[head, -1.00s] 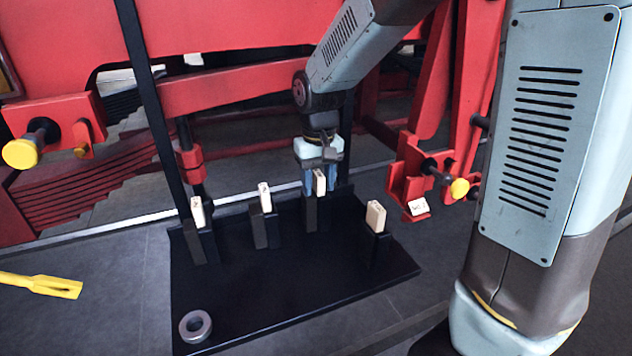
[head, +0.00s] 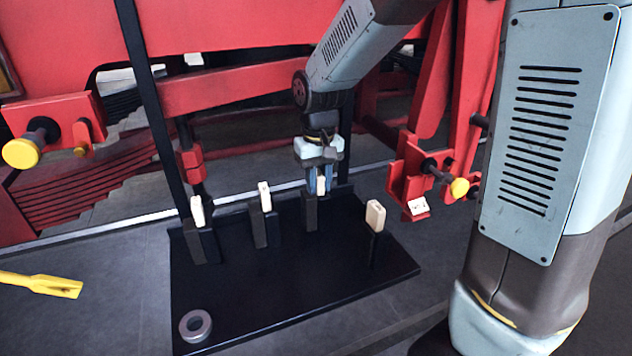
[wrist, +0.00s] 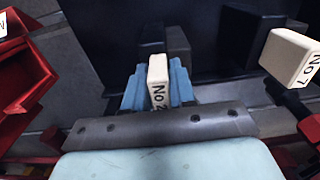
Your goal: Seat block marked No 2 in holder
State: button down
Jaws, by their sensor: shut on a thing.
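The cream block marked No 2 (wrist: 158,78) is between the blue fingers of my gripper (wrist: 156,88), its marking facing the wrist camera. In the head view, my gripper (head: 320,180) points down at the back of the black tray and is shut on this block (head: 321,186). The block is upright at a black stand (head: 310,212); I cannot tell whether its lower end is still inside. A red bracket (head: 398,188) with a small white label (head: 418,206) stands to the right and may be the holder; its label is too small to read surely.
Other cream blocks stand on the black tray (head: 300,275): two at left (head: 197,211), (head: 265,196) and one at right (head: 375,215), marked No 7 or No 1 in the wrist view (wrist: 292,56). A grey ring (head: 195,326) lies front left. Yellow-tipped knobs (head: 459,188) stick out.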

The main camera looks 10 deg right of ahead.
jog(key=shift+f, duration=0.1)
dwell(0.6)
jog(key=shift+w+r, duration=0.15)
jog(key=shift+r, duration=1.4)
